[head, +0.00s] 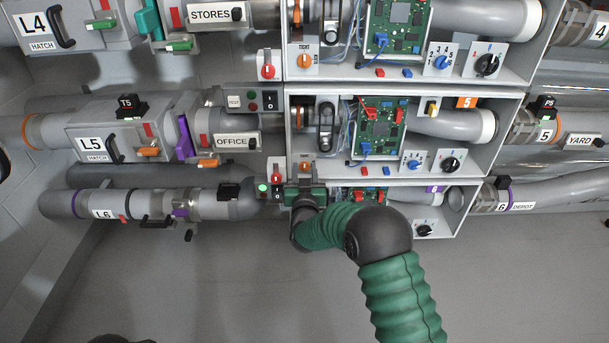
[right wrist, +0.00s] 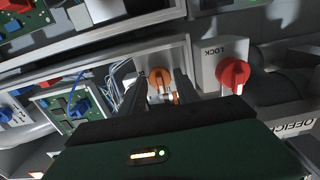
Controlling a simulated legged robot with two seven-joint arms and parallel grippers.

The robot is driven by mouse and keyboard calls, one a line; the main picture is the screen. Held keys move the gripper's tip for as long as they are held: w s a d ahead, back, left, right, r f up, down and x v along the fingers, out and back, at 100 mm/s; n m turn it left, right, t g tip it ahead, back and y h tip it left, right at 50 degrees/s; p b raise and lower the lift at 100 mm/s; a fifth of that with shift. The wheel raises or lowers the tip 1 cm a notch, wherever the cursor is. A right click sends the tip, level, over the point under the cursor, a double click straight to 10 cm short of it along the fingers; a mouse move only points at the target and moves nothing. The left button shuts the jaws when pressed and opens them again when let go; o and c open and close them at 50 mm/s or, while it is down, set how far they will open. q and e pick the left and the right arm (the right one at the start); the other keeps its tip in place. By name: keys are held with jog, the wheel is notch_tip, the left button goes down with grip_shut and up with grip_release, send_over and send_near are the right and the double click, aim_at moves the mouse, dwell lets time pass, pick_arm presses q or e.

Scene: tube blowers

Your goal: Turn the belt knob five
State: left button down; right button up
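The orange belt knob of row five (head: 304,168) sits on a small white plate marked TIGHT, at the lower left of the row-five box. My right gripper (head: 304,186) is just below it at the end of the green arm. In the right wrist view, which is turned over, the orange knob (right wrist: 160,80) shows between and beyond the two dark fingers (right wrist: 160,94). The fingers are apart, one on each side of the knob in the picture. Whether they touch it cannot be told. My left gripper is not in view.
A red LOCK knob (right wrist: 235,75) is close beside the orange knob in the wrist view. The row-five box (head: 400,175) holds a circuit board (head: 378,125), a blue knob (head: 414,163) and a black knob (head: 450,163). The OFFICE pipe lies left; the lower wall is bare.

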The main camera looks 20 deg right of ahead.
grip_shut()
jog(key=shift+m, duration=0.4)
jog(key=m+p, duration=0.1)
jog(key=m, duration=0.1)
jog(key=shift+m, duration=0.4)
jog(key=m, duration=0.4)
jog(key=shift+s+d+f+m, duration=0.1)
jog(key=shift+d+m, duration=0.1)
jog(key=shift+m, duration=0.1)
jog(key=m, duration=0.5)
jog(key=shift+f+p, duration=0.2)
jog(key=shift+p, duration=0.1)
jog(key=m, duration=0.4)
jog(key=shift+f+m, duration=0.15)
jog(key=shift+m, duration=0.15)
jog(key=shift+s+d, duration=0.1)
